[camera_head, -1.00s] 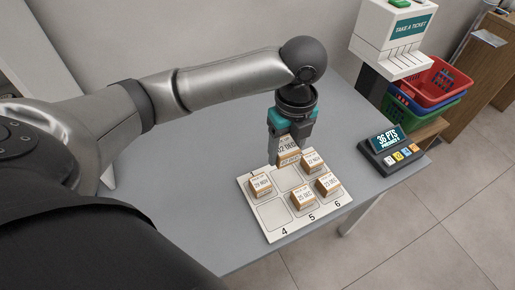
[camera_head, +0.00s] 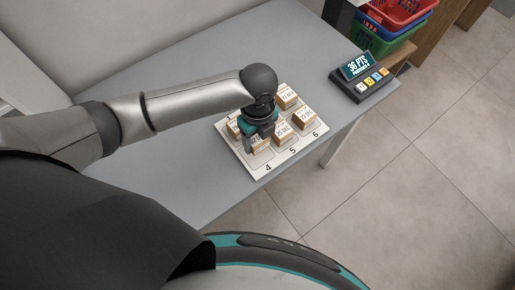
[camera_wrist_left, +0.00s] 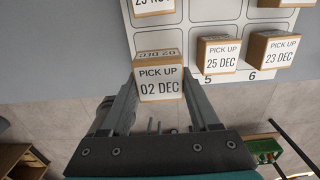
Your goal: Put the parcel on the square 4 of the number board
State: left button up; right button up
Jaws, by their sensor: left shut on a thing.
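The parcel (camera_wrist_left: 160,83), a small brown box with a white label reading "PICK UP 02 DEC", is between the fingers of my left gripper (camera_wrist_left: 160,96), which is shut on it. In the head view my left gripper (camera_head: 257,141) is over the near-left part of the white number board (camera_head: 279,161), at square 4, with the parcel (camera_head: 257,146) partly hidden under it. The parcel looks upright. I cannot tell whether its underside touches the board. In the wrist view it hides most of square 4. My right gripper is not in view.
Parcels stand on other squares: 25 DEC (camera_wrist_left: 218,55) on square 5, 23 DEC (camera_wrist_left: 274,50) on square 6, others in the back row. A points display (camera_head: 361,76) with coloured buttons and stacked baskets (camera_head: 392,25) are at the right. The grey counter (camera_head: 190,175) left of the board is clear.

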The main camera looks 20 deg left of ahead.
aim_at(258, 155)
pick_arm(q)
jog(key=shift+f+b, duration=0.55)
jog(key=shift+f, duration=2.05)
jog(key=shift+f, duration=0.15)
jog(key=o, duration=1.4)
jog(key=shift+o, duration=0.2)
notch_tip(258, 155, up, 12)
jog(key=p, duration=0.2)
jog(key=shift+r+p, duration=0.2)
jog(key=shift+p, duration=0.15)
